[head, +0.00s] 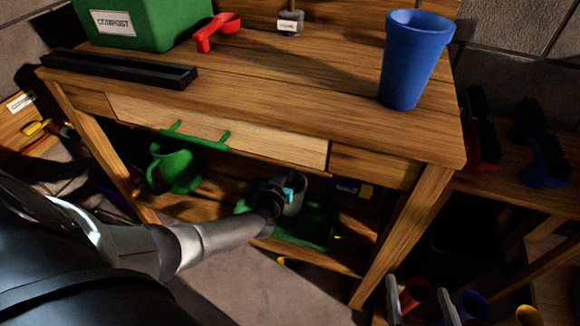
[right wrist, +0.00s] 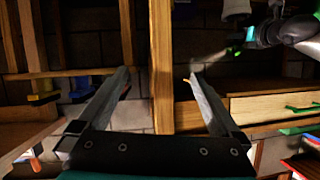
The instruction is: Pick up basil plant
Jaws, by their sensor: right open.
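No basil plant can be made out in either view. A tall blue pot (head: 415,60) stands upright on the right of the wooden bench top, with no leaves showing above its rim. My right gripper (head: 418,287) is at the bottom right of the head view, in front of the bench's right leg. Its two fingers are wide apart and empty, as the right wrist view (right wrist: 160,76) also shows. My left arm reaches under the bench top to the lower shelf. My left gripper (head: 284,194) is beside a grey cup-like thing (head: 296,196); its fingers are too small and dark to read.
The bench top (head: 290,75) carries a green compost bin (head: 140,22), a red scoop (head: 217,32) and a black tray (head: 120,70). Below are a drawer (head: 270,143), a green watering can (head: 176,168) and a green tray (head: 310,232). Coloured tools hang at right.

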